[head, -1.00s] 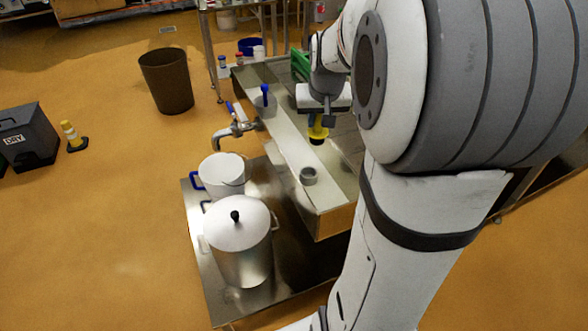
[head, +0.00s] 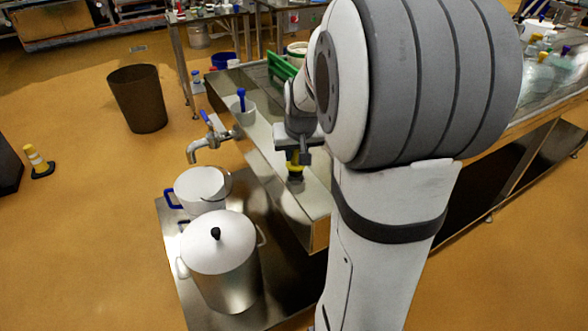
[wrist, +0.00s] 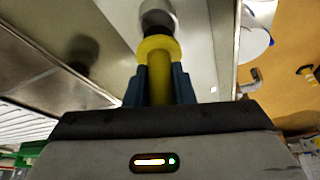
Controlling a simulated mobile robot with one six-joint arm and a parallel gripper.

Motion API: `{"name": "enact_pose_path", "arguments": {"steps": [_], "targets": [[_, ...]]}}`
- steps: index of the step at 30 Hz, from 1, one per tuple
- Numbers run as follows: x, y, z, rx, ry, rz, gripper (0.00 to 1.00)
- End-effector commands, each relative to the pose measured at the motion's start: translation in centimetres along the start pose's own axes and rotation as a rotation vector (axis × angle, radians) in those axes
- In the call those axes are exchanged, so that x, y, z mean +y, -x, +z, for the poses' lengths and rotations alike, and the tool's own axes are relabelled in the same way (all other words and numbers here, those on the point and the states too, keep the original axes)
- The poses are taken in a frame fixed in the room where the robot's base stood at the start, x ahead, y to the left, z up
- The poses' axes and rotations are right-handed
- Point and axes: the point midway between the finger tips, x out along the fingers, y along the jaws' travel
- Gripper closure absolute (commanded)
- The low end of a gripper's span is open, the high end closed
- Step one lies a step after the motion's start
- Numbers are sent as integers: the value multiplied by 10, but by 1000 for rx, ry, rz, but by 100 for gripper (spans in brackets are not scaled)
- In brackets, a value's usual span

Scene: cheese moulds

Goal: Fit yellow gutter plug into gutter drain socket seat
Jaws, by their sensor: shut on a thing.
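My gripper (head: 294,157) is shut on the yellow gutter plug (head: 294,168) and holds it upright, dark end down, low over the pale bench. In the wrist view the plug (wrist: 158,70) stands between the two fingers of my gripper (wrist: 158,88), its wide yellow collar beyond the fingertips. A grey round piece (wrist: 157,16) shows past the collar at the top edge, apparently the drain socket seat, cut off by the frame. In the head view I cannot make out the socket clearly at the plug's tip. Whether the plug touches or enters it, I cannot tell.
A lidded metal pot (head: 222,270) and a white pot (head: 200,188) stand on the lower metal platform (head: 178,235) left of the bench. A green object (head: 281,66) lies behind.

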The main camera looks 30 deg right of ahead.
Motion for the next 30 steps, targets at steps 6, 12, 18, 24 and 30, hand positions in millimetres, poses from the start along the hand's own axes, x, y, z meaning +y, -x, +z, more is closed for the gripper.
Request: {"name": "enact_pose_path", "arguments": {"steps": [6,12,18,24,30], "targets": [[-1,-34,15,-3,0,-1,100],[-1,-39,16,0,1,-1,100],[-1,-41,17,0,1,-1,100],[-1,-42,18,-1,2,-1,67],[-1,-41,18,-1,2,-1,56]]}}
